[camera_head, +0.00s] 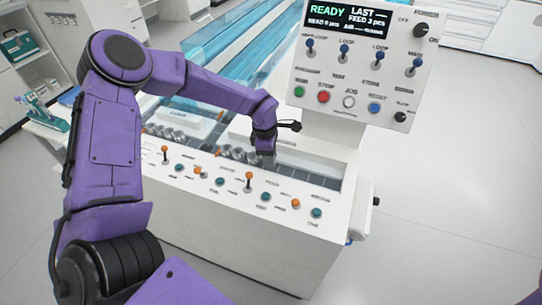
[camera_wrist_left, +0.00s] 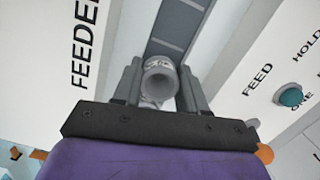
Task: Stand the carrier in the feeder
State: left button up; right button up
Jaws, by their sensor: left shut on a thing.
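My left gripper (camera_head: 264,152) points down at the machine's track, near the right end of a row of silvery round pieces. In the left wrist view my gripper (camera_wrist_left: 157,85) is shut on a pale grey, hollow, ring-ended carrier (camera_wrist_left: 160,80), one finger on each side. Its open round end faces the camera. In the head view the carrier cannot be told apart beside the fingers. A white panel lettered FEEDER (camera_wrist_left: 85,45) lies left of the carrier in the wrist view. A dark segmented strip (camera_wrist_left: 182,28) runs beyond the carrier. My right gripper is out of view.
Several silvery pieces (camera_head: 238,154) lie in the track just left of my gripper. The white front panel (camera_head: 215,200) carries orange-tipped levers and teal buttons. The control box (camera_head: 350,75) reads READY and stands right of my gripper. Clear blue channels (camera_head: 245,40) run behind.

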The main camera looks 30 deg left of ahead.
pick_arm(q)
jog(key=shift+d+f, duration=0.1)
jog(key=shift+f, duration=0.25)
dwell(0.4)
jog(key=shift+s+f, duration=0.15)
